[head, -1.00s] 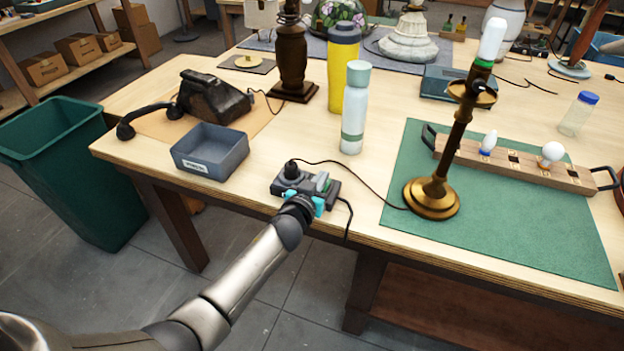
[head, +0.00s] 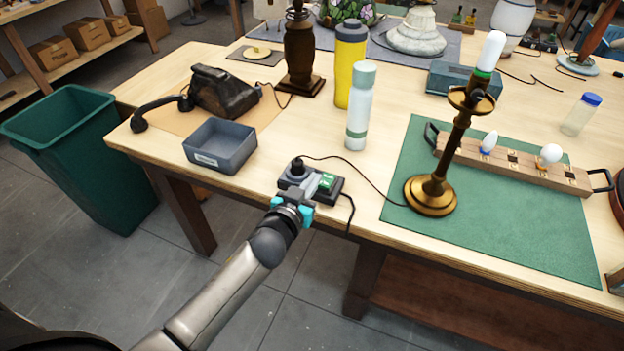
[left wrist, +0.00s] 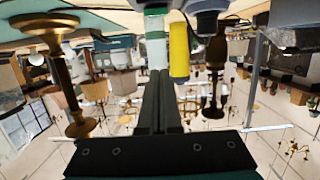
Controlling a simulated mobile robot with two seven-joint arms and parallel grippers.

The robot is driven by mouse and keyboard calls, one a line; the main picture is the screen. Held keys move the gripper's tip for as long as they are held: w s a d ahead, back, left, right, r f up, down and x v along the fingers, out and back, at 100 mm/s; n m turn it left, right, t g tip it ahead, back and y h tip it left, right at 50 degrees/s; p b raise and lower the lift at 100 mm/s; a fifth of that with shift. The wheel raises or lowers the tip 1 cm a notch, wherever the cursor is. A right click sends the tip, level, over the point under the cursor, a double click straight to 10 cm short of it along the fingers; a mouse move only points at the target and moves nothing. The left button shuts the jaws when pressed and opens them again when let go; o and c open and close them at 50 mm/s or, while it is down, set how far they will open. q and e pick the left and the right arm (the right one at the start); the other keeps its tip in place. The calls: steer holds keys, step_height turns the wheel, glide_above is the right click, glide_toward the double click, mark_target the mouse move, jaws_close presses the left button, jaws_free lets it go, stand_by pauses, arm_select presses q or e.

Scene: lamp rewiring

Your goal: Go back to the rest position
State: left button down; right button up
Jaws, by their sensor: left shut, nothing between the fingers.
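My left gripper (head: 294,203) is just in front of the dark socket block (head: 329,188) at the table's front edge. Its fingers also show in the left wrist view (left wrist: 160,88), closed together with nothing between them. I cannot tell whether the gripper touches the block, as the hand hides part of it. A cord runs from the plug towards the brass lamp (head: 433,190), which stands upright on the green mat (head: 500,235). My right gripper is not in view.
A grey bin tray (head: 220,147), a pale bottle (head: 359,105) and a yellow bottle (head: 348,65) stand behind my left gripper. A wooden bulb rack (head: 530,172) lies on the mat. A green waste bin (head: 80,150) stands left of the table. The floor in front is clear.

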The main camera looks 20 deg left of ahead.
arm_select(q)
steer(key=shift+s, duration=0.2)
stand_by(0.4)
steer(key=s+f+g+b, duration=0.15)
steer(key=s+f, duration=0.35)
steer(key=f, duration=0.5)
steer(key=s+a+f+g+b, duration=0.1)
steer(key=s+f+g, duration=0.3)
steer(key=f, duration=0.5)
steer(key=s+f+g+b, duration=0.2)
steer(key=s+f, duration=0.4)
steer(key=f, duration=0.4)
steer(key=s+f+g+b, duration=0.1)
steer(key=s+f+g, duration=0.1)
steer(key=s+f, duration=0.4)
steer(key=s+f+m+g+b, duration=0.1)
steer(key=s+f, duration=0.4)
steer(key=s, duration=0.9)
steer(key=s+f+m+g+b, duration=0.1)
steer(key=s+f+g, duration=0.3)
steer(key=s, duration=0.6)
step_height(320, 180, down, 3)
steer(key=shift+r+y+b, duration=0.15)
steer(key=shift+y+b, duration=0.15)
steer(key=shift+b, duration=0.1)
